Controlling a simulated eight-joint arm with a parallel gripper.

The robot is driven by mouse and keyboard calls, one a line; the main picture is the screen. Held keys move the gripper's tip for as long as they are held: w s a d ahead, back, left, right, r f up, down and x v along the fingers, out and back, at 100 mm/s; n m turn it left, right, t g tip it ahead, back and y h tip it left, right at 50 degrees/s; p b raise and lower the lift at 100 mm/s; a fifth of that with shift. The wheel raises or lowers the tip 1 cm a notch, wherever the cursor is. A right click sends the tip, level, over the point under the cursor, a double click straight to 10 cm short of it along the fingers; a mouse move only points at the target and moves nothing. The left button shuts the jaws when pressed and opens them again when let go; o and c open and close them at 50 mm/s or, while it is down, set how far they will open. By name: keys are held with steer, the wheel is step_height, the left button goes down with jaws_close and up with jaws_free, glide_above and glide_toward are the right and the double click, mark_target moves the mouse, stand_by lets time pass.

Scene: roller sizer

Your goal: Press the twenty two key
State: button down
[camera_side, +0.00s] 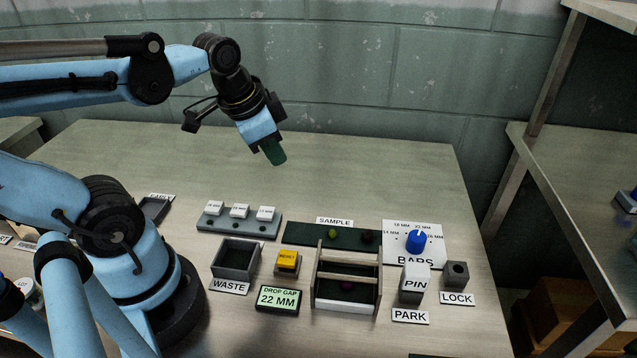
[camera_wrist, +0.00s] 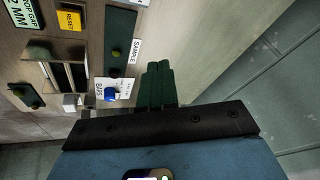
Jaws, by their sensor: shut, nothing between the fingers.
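A grey key block (camera_side: 239,224) stands on the table in the side view, left of the sample tray. It carries three white-topped keys in a row: a left key (camera_side: 214,207), a middle key (camera_side: 239,211) and a right key (camera_side: 266,213). Their MM labels are too small to read surely. A display (camera_side: 277,299) reads "DROP GAP 22 MM". My gripper (camera_side: 275,154) has dark green fingers, shut and empty, pointing down high above the table behind the keys. In the wrist view the fingers (camera_wrist: 157,84) are together, and the key block is not visible.
A yellow reset button (camera_side: 288,260), a waste bin (camera_side: 235,260) and a barred rack (camera_side: 347,305) stand in front. The dark green sample tray (camera_side: 300,233) holds a green ball (camera_side: 332,234). A blue bars knob (camera_side: 419,241), a park pin (camera_side: 414,282) and a lock block (camera_side: 456,275) are right.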

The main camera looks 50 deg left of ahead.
mark_target(240, 209)
steer(key=s+a+r+m+g, duration=0.2)
steer(key=s+a+m+g, duration=0.2)
steer(key=s+a+m, duration=0.1)
steer(key=shift+s+a+r+m+g+h, duration=0.2)
steer(key=shift+s+r+m+g+h, duration=0.15)
steer(key=shift+s+m+h, duration=0.1)
steer(key=shift+f, duration=7)
steer(key=shift+f, duration=1)
steer(key=shift+r, duration=0.1)
step_height(240, 209, up, 14)
